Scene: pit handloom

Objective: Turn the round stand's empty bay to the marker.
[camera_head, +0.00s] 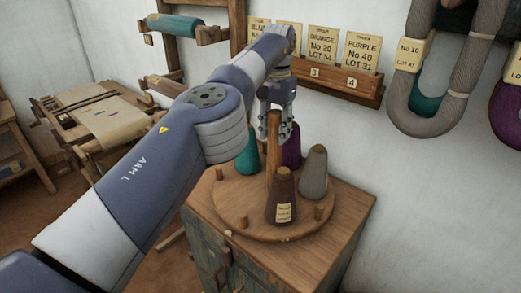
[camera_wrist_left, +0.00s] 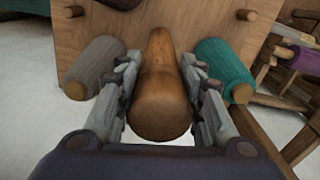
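The round stand (camera_head: 235,205) is a wooden disc on top of a cabinet. It carries a teal cone (camera_head: 247,158), a purple cone (camera_head: 291,152), a grey cone (camera_head: 313,175) and a dark brown cone with a label (camera_head: 282,198). The left front of the disc has no cone. An upright wooden post (camera_head: 273,135) rises near its middle. My left gripper (camera_head: 276,130) is at the post's top. In the left wrist view, its fingers (camera_wrist_left: 160,72) lie either side of the post (camera_wrist_left: 160,95), with narrow gaps visible. I cannot make out the marker. My right gripper is out of view.
The cabinet (camera_head: 325,250) stands against the wall. A rack with lot cards (camera_head: 340,85) and hanging yarn hanks (camera_head: 455,80) are behind. A loom frame (camera_head: 110,120) stands left.

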